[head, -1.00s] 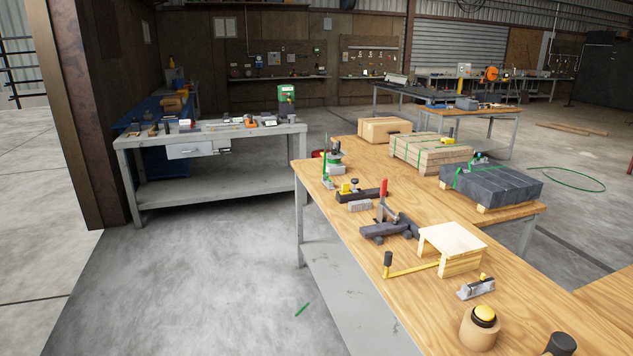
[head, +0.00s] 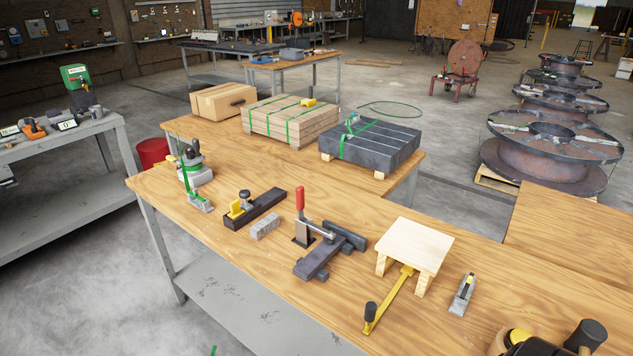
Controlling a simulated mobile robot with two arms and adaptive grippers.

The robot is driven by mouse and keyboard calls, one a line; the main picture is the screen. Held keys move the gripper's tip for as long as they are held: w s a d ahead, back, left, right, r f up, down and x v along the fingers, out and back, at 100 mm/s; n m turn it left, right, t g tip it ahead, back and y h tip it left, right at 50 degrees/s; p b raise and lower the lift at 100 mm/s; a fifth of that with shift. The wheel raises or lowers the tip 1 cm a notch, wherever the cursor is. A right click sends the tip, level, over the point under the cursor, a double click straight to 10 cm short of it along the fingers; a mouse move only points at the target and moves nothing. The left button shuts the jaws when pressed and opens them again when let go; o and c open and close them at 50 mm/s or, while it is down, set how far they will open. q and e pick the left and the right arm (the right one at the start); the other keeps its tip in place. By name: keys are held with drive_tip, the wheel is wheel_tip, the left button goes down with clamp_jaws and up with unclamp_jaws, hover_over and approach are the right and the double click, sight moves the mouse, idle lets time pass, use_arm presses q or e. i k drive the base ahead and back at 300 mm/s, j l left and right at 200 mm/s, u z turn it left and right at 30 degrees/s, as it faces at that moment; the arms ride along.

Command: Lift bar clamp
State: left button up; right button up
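The bar clamp (head: 388,300) has a yellow bar and a black handle (head: 371,311). It lies on the wooden workbench (head: 330,335), handle toward the front edge. Its far end reaches a small pale wooden stand (head: 415,244) with short legs. The stand's top hides part of that end, so I cannot tell whether the clamp grips it. Neither of my grippers shows in the head view.
Left of the clamp stand a red-handled toggle clamp (head: 300,203) and a dark block with a yellow part (head: 254,208). A small metal tool (head: 462,295) lies to the right. Strapped stacks (head: 370,145) fill the back. Steel reels (head: 550,155) stand beyond.

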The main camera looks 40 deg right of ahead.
sight(299, 191)
drive_tip(key=i+j+z, duration=0.15)
drive_tip(key=i+z, duration=0.2)
drive_tip(key=z, duration=0.15)
drive_tip(key=i+j+z, duration=0.25)
drive_tip(key=z, duration=0.25)
drive_tip(key=i+j+z, duration=0.6)
drive_tip(key=j+z, duration=0.4)
drive_tip(key=l, duration=0.1)
